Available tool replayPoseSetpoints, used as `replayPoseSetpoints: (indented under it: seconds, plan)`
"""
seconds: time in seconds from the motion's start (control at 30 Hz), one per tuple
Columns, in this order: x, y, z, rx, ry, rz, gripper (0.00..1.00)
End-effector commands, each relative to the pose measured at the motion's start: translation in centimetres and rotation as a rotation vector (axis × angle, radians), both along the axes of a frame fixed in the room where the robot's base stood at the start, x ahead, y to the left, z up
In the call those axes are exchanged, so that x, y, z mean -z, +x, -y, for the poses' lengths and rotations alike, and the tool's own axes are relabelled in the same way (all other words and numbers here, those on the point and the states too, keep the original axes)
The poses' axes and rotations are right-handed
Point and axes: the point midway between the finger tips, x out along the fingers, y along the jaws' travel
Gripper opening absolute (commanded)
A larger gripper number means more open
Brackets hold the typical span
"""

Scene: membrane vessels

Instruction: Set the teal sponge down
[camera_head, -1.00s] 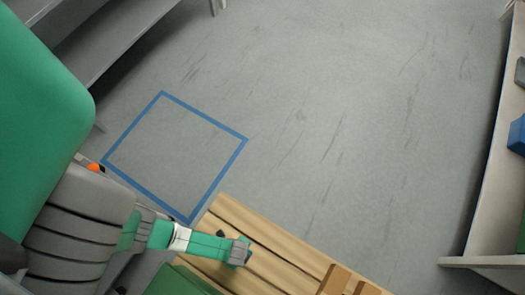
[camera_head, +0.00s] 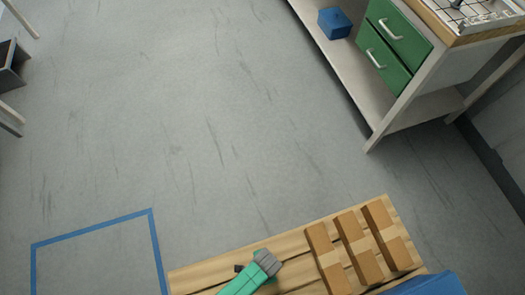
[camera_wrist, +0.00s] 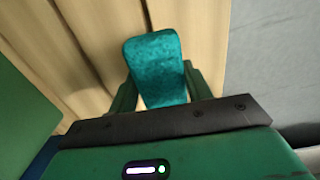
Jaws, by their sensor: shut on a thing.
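The teal sponge (camera_wrist: 157,62) shows in the wrist view, a rounded, mottled block. My gripper (camera_wrist: 158,82) is shut on it, with a green finger at each side. The sponge stands out beyond the fingers, over pale wooden planks (camera_wrist: 85,45). I cannot tell its height above them or whether it touches them. In the head view my green and grey arm reaches in at the bottom edge over the planks. The sponge cannot be made out there.
A blue-taped outline (camera_head: 92,226) lies on clear floor at left. At upper right is a bench with green drawers (camera_head: 384,62), and a blue box (camera_head: 334,22) on its lower shelf.

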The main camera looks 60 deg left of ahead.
Motion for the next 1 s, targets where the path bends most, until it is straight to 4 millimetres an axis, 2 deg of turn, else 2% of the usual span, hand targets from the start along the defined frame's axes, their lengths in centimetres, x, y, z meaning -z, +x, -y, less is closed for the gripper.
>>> replayPoseSetpoints:
  seconds: [0.1,0.17,0.37,0.5,0.53,0.63,0.87,1.0]
  plan:
    - [2.7,0.1,0.0,0.000,0.001,0.001,0.24]
    - [3.5,0.0,0.0,0.000,0.000,0.000,0.24]
    - [3.1,0.0,0.0,0.000,0.000,0.001,0.24]
    - [3.5,0.0,0.0,0.000,0.000,0.001,0.24]
    - [3.4,0.0,0.0,0.000,0.000,0.001,0.53]
    - [3.4,0.0,0.0,0.000,0.000,0.001,0.71]
    - [3.3,0.0,0.0,0.000,0.000,0.001,0.71]
    - [1.7,0.0,0.0,0.000,0.001,0.002,0.71]
